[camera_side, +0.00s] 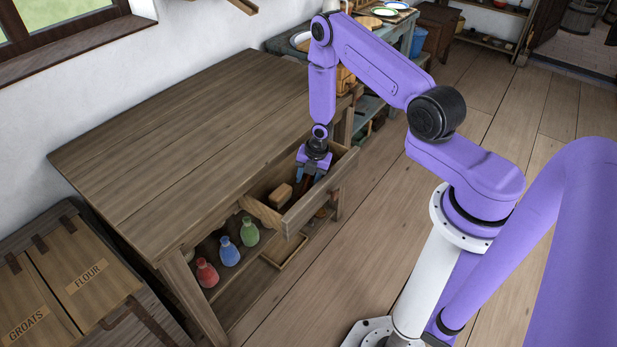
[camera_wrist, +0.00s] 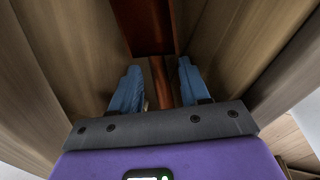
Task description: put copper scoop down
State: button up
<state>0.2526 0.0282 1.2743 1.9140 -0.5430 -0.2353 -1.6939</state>
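The copper scoop appears as a dark reddish-brown shape (camera_wrist: 150,28) at the top of the wrist view, with a narrow copper-brown strip (camera_wrist: 159,78) running toward me. In the side view my gripper (camera_side: 309,174) reaches down into the open drawer (camera_side: 322,198) of the wooden table. A small reddish-brown part (camera_side: 307,184) shows just below the fingers. In the wrist view my gripper (camera_wrist: 159,86) has its blue fingers apart, one on each side of the strip, with visible gaps. The scoop's underside and its contact with the drawer floor are hidden.
A tan block (camera_side: 281,195) lies in the drawer near my gripper. Drawer walls stand close around the fingers. Red (camera_side: 206,272), blue (camera_side: 229,251) and green (camera_side: 249,232) bottles stand on the shelf below. The tabletop (camera_side: 190,130) is clear.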

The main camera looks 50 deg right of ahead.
notch_tip(320, 180, up, 12)
jog(key=s, duration=0.2)
jog(key=s+a+r+m+h, duration=0.1)
jog(key=s+a+r+m, duration=0.15)
jog(key=a+r, duration=0.4)
jog(key=s+a+r+m+h, duration=0.1)
jog(key=s+a+r+m, duration=0.2)
jog(key=r, duration=0.6)
jog(key=s+a+r+m+g, duration=0.1)
jog(key=s+a+r+m, duration=0.1)
jog(key=s, duration=0.8)
jog(key=s+a+r+m+y, duration=0.1)
jog(key=s+a+r, duration=0.3)
jog(key=s, duration=0.7)
notch_tip(320, 180, up, 2)
jog(key=shift+s+r+m+g+y, duration=0.1)
jog(key=shift+s+m+g+y, duration=0.25)
jog(key=shift+m, duration=0.3)
jog(key=shift+w, duration=0.1)
